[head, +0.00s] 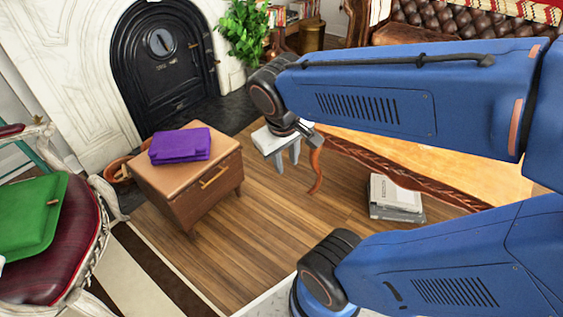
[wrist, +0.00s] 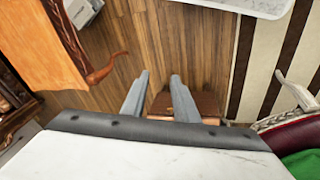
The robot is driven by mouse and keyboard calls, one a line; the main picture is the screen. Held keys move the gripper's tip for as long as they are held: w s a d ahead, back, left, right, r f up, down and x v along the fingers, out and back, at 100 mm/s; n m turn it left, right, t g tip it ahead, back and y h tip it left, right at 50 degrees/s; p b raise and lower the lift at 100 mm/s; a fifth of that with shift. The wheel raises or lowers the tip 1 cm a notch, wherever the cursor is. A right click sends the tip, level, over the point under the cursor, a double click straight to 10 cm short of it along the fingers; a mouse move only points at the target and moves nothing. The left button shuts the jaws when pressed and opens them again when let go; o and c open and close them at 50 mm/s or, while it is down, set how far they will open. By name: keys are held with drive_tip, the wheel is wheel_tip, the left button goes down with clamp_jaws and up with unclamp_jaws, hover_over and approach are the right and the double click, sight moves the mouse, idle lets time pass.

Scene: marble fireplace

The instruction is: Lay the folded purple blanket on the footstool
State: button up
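The folded purple blanket (head: 180,145) lies flat on top of a low brown wooden chest (head: 212,182) with a brass handle, left of centre in the head view. My gripper (head: 286,160) is to the right of the chest, its fingers pointing down. In the wrist view my gripper (wrist: 160,78) shows two grey fingers apart with nothing between them; it is open and empty. Part of the chest (wrist: 206,104) shows beyond the fingers there, and the blanket is hidden. I cannot make out a separate footstool in either view.
A red armchair (head: 62,255) with a green cushion (head: 30,215) stands at the left. A wooden table (head: 470,165) with a curved leg is right, by books (head: 396,192) on the floor. A black fireplace door (head: 165,65) is behind. Wooden floor (head: 270,230) before the chest is clear.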

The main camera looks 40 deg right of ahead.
drive_tip(key=shift+s+a+r+t+y, duration=0.6)
drive_tip(key=shift+s+a+r+t, duration=0.05)
drive_tip(key=shift+a+r, duration=0.2)
drive_tip(key=shift+s+a+r+t+y, duration=0.6)
drive_tip(key=shift+s+a+r+t, duration=0.1)
drive_tip(key=shift+a, duration=0.1)
